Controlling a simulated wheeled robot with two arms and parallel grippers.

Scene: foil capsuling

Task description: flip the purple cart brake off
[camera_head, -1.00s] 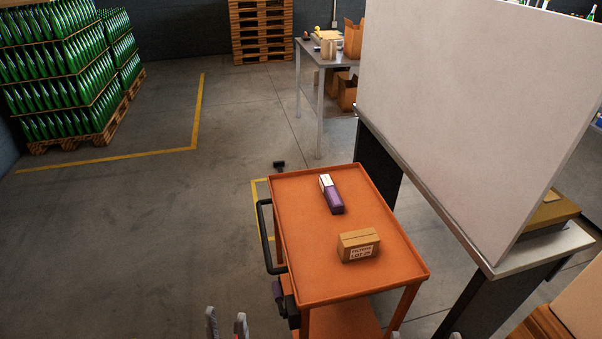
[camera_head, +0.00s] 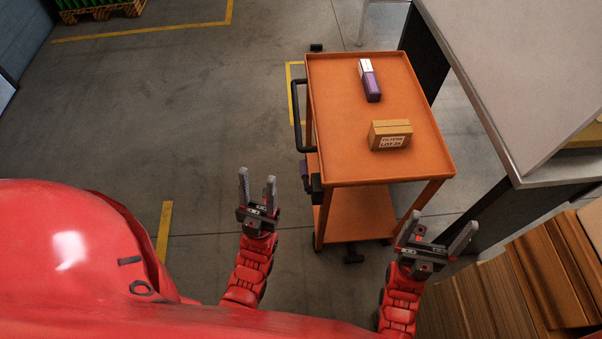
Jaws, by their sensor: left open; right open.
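An orange cart (camera_head: 345,140) stands right of centre in the head view, with a black handle (camera_head: 297,115) on its left side. A purple sleeve with a white end (camera_head: 370,84) lies on its top. A small dark purple part (camera_head: 304,170) and a black block (camera_head: 316,184) sit low on the cart's near left side; I cannot tell for sure which is the brake. My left gripper (camera_head: 257,183) is open and empty, left of these parts and apart from them. My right gripper (camera_head: 440,228) is open and empty, near the cart's front right leg.
A cardboard box (camera_head: 390,135) sits on the cart top. A grey-topped table (camera_head: 500,60) stands close on the cart's right. Wooden boards or boxes (camera_head: 500,290) are at bottom right. Bottles on a pallet (camera_head: 100,8) are far left. The floor left of the cart is clear.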

